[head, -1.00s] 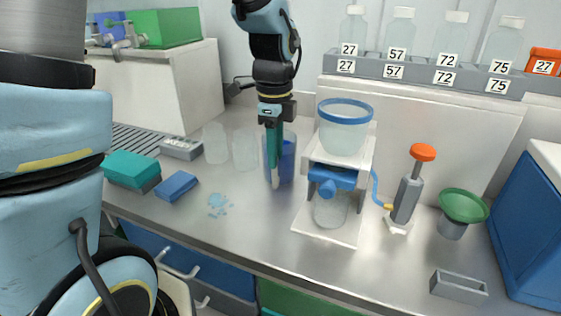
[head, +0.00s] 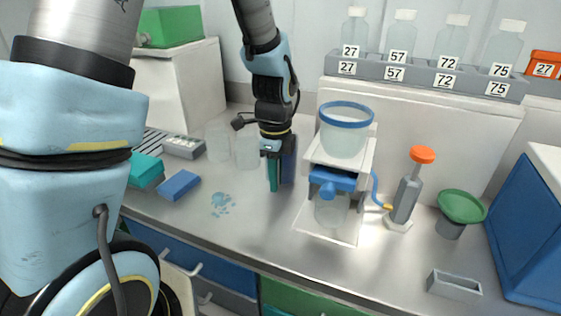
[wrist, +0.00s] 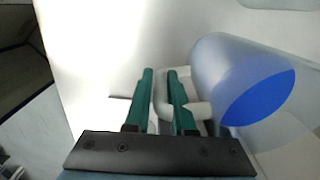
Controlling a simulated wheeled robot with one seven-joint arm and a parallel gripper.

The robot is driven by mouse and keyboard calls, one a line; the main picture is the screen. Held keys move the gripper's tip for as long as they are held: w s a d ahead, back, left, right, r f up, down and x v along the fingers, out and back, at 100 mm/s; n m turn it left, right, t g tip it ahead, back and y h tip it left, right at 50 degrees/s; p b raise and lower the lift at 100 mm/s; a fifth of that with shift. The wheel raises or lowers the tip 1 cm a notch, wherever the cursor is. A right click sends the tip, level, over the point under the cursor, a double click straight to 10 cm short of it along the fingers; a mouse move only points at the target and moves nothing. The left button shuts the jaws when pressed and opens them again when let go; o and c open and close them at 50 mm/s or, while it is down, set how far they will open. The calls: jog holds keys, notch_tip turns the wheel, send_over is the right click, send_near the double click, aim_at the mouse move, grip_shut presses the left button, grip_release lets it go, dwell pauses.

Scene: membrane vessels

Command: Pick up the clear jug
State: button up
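The clear jug (wrist: 225,75), with blue in it, shows at the right of the wrist view. Its pale handle (wrist: 200,110) reaches left between the fingers of my gripper (wrist: 160,72). The two green fingers stand apart on either side of the handle's bar, and I see no firm closing on it. In the head view my gripper (head: 273,178) is low over the bench. It hides much of the jug (head: 289,160), whose blue part shows just behind and right of the fingers.
Two empty clear vessels (head: 247,150) stand left of my gripper. The filter stand (head: 357,190) with a blue-rimmed funnel is close on the right. The bench front centre is clear.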

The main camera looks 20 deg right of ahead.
grip_shut()
dwell(1.1)
